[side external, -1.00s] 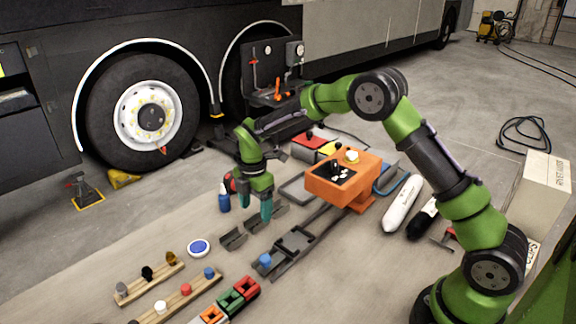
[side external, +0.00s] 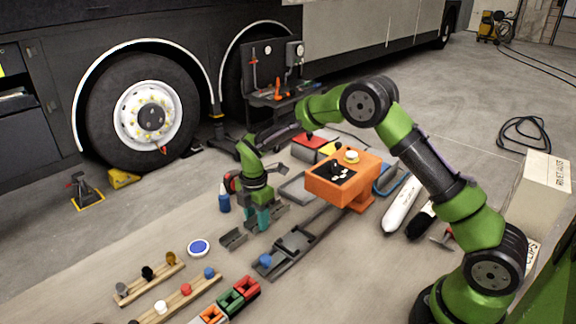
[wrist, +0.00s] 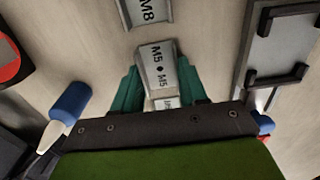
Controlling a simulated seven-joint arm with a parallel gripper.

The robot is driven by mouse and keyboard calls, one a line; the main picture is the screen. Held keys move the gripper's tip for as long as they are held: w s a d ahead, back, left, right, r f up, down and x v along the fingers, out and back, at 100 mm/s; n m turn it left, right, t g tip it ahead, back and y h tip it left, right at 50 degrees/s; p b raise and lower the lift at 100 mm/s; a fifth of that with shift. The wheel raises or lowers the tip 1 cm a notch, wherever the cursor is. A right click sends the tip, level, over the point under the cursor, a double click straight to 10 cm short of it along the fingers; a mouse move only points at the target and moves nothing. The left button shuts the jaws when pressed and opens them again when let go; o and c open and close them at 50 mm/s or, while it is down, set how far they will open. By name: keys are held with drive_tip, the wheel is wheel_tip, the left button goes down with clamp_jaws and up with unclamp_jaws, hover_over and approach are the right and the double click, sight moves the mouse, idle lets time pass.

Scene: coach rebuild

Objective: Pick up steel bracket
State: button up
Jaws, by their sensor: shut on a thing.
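Several grey steel brackets lie in a row on the floor mat. In the wrist view, the bracket marked M5 (wrist: 158,62) sits between the teal fingers of my gripper (wrist: 163,98). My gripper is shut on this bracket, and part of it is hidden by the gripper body. In the side external view, my gripper (side external: 263,220) is low at the middle of the row, and its fingers cover much of the held bracket. Another bracket (side external: 233,239) lies to the left; in the wrist view, one marked M8 (wrist: 147,12) lies beyond the held one.
A blue bottle (side external: 224,202) stands close left of my gripper. An orange box (side external: 340,183) and a dark rail assembly (side external: 293,242) are to the right.

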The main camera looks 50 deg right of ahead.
drive_tip(key=shift+r, duration=0.45)
drive_tip(key=r, duration=0.3)
drive_tip(key=shift+s, duration=0.35)
drive_tip(key=s, duration=0.5)
drive_tip(key=s+r, duration=0.1)
drive_tip(key=s, duration=0.4)
drive_tip(key=s+d, duration=0.1)
drive_tip(key=s, duration=0.4)
drive_tip(key=shift+d+r, duration=0.1)
drive_tip(key=shift+r, duration=0.05)
drive_tip(key=shift+s+r, duration=0.1)
drive_tip(key=shift+r, duration=2.1)
drive_tip(key=w, duration=0.1)
drive_tip(key=w+f, duration=0.1)
drive_tip(key=w, duration=0.1)
drive_tip(key=shift+w, duration=0.2)
drive_tip(key=shift+f, duration=2.2)
